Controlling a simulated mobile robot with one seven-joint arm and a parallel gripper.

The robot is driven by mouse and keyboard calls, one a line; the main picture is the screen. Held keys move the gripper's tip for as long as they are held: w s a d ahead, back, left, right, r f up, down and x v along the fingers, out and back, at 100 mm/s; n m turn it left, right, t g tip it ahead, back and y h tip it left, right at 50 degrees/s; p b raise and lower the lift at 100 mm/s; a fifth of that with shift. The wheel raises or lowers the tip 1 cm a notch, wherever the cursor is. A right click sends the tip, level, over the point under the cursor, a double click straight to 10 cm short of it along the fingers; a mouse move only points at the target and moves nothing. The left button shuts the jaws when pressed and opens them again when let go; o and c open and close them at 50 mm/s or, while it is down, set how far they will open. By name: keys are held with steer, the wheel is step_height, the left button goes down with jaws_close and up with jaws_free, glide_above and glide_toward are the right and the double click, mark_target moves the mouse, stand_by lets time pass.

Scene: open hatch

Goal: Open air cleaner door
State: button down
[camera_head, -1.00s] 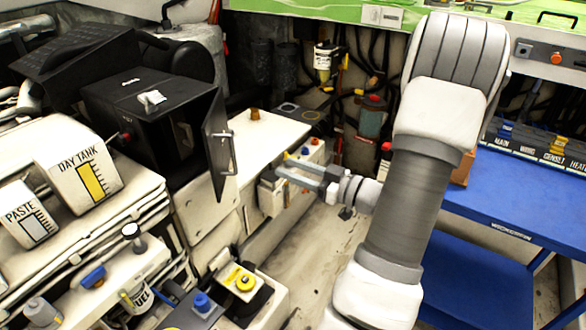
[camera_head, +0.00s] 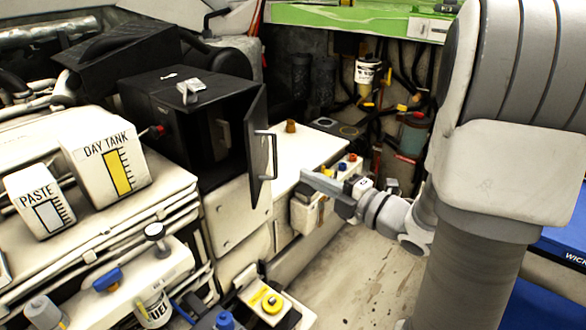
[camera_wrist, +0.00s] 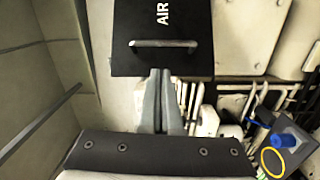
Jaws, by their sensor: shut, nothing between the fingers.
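The air cleaner is a black box (camera_head: 165,125) at the left centre of the head view. Its black door (camera_head: 257,140) stands swung out on the right side, and the dark inside of the box shows. A metal bar handle (camera_head: 273,157) is on the door's outer face. In the wrist view the door face (camera_wrist: 200,22) reads "AIR", and its handle (camera_wrist: 163,43) runs across. My gripper (camera_head: 307,180) is right of and slightly below the door handle, and apart from it in the head view. In the wrist view my gripper (camera_wrist: 159,72) is shut and empty, its tips just below the handle.
A white ledge (camera_head: 300,150) with coloured knobs lies behind and right of the door. White tanks (camera_head: 108,160) and pipes fill the left. Bare floor (camera_head: 350,285) lies below my gripper.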

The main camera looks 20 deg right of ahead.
steer(key=n, duration=0.1)
steer(key=b, duration=0.1)
glide_toward(257, 152)
steer(key=x, duration=0.4)
steer(key=shift+w+a, duration=0.15)
steer(key=shift+w, duration=0.05)
stand_by(0.4)
steer(key=shift+s+d+n+y, duration=0.1)
steer(key=shift+d+n+y, duration=0.2)
steer(key=shift+d, duration=0.25)
